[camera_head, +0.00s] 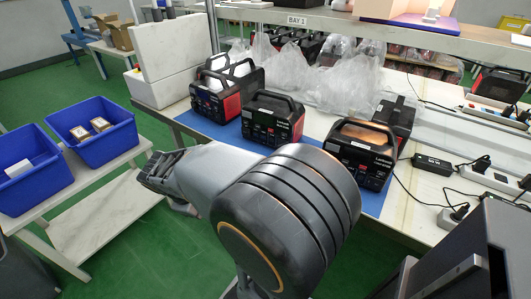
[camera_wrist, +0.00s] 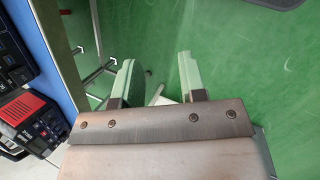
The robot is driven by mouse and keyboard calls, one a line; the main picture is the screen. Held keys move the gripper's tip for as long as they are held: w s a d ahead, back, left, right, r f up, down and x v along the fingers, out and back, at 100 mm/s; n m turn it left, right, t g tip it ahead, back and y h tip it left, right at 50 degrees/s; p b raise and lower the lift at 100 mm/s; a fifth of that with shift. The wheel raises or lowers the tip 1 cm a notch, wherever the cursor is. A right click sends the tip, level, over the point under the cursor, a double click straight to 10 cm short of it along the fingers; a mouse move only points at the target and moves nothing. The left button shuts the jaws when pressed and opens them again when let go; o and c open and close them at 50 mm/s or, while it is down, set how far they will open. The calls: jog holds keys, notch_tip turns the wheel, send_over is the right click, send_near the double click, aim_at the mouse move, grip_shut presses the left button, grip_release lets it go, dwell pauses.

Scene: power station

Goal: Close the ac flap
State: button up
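Several black and red power stations stand on the workbench: one at the right (camera_head: 360,153), one in the middle (camera_head: 272,120) and one at the left (camera_head: 214,98). Their front panels face my side. I cannot make out an AC flap or its position at this size. My gripper (camera_head: 155,172) is in front of the bench, left of my arm's large joint and apart from the power stations. In the wrist view, its two fingers (camera_wrist: 158,76) are spread, with nothing between them, above the green floor. Parts of power stations (camera_wrist: 32,115) show at that view's left edge.
A blue mat (camera_head: 228,133) lies under the power stations. Clear plastic bags (camera_head: 290,68) are behind them. Chargers and cables (camera_head: 434,164) lie at the right. Two blue bins (camera_head: 93,132) sit on a low table at the left. White foam blocks (camera_head: 172,48) stand on the bench's left end.

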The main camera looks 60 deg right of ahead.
jog(key=w+d+n+g+h+b, duration=0.15)
jog(key=d+n+g+h, duration=0.3)
jog(key=d, duration=0.45)
jog(key=w+d+n+g+h, duration=0.2)
jog(key=d+n+g+h, duration=0.15)
jog(key=d+h, duration=0.35)
jog(key=shift+n+t, duration=0.3)
jog(key=shift+t, duration=0.2)
jog(key=x, duration=0.4)
jog(key=b+x, duration=0.1)
jog(key=x, duration=0.3)
jog(key=w+x, duration=0.1)
jog(key=x, duration=0.3)
jog(key=shift+s+d+f, duration=0.15)
jog(key=shift+d+f, duration=0.1)
jog(key=shift+d, duration=0.3)
jog(key=shift+b+x, duration=0.3)
jog(key=shift+x, duration=0.55)
grip_shut()
jog(key=shift+r+y, duration=0.1)
jog(key=shift+y, duration=0.15)
